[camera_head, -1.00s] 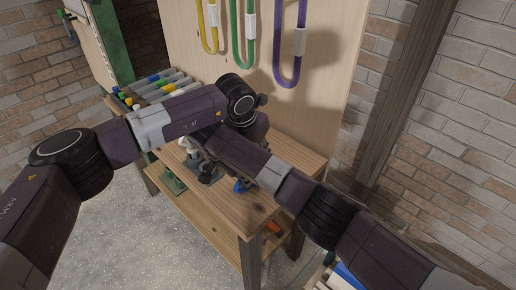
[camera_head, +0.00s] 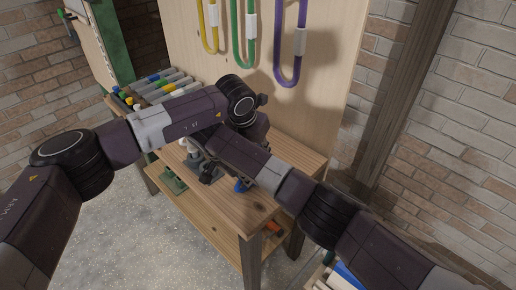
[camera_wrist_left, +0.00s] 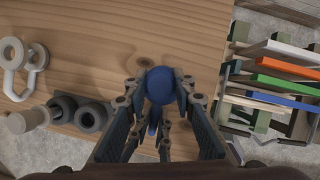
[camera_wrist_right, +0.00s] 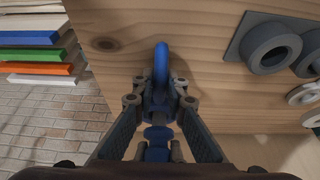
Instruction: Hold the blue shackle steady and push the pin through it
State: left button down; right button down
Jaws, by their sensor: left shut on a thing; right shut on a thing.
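In the right wrist view the blue shackle (camera_wrist_right: 161,66) shows as a narrow upright bow. My right gripper (camera_wrist_right: 161,98) is shut on it, a finger on each side. In the left wrist view my left gripper (camera_wrist_left: 160,96) is shut on a blue piece with a round face, which looks like the pin (camera_wrist_left: 160,82). Both grippers are close to the wooden bench (camera_wrist_left: 190,35). In the head view my arms cross over the bench and hide most of the blue parts; a bit of blue shows below the right arm. I cannot tell how far the pin sits in the shackle.
Grey rings (camera_wrist_right: 270,48) and a pale shackle (camera_wrist_left: 24,60) stand on the bench beside the work. Coloured boards (camera_wrist_left: 285,80) lie beyond its edge. Yellow, green and purple (camera_head: 287,72) loops hang on the back panel. Markers (camera_head: 160,85) line the bench's far left.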

pick_arm(q)
jog(key=shift+s+a+f, duration=0.1)
jog(key=shift+a+f, duration=0.1)
jog(key=shift+f, duration=0.35)
jog(key=shift+s+a+f, duration=0.1)
jog(key=shift+a+f, duration=0.1)
jog(key=shift+f, duration=0.3)
pick_arm(e)
jog(key=shift+s+a+r, duration=0.1)
jog(key=shift+a+r, duration=0.25)
pick_arm(q)
jog(key=c, duration=1.5)
grip_release()
jog(key=shift+c, duration=0.2)
jog(key=shift+s+r, duration=0.1)
jog(key=shift+r, duration=0.45)
pick_arm(e)
jog(key=shift+d, duration=0.1)
jog(key=shift+w+d+f, duration=0.2)
jog(key=shift+d+f, duration=0.1)
jog(key=shift+d, duration=0.05)
pick_arm(q)
jog(key=d+v, duration=0.1)
jog(key=v, duration=0.7)
jog(key=shift+w+r, duration=0.35)
jog(key=shift+r, duration=0.1)
pick_arm(e)
jog(key=shift+w, duration=0.1)
pick_arm(q)
jog(key=shift+a, duration=0.1)
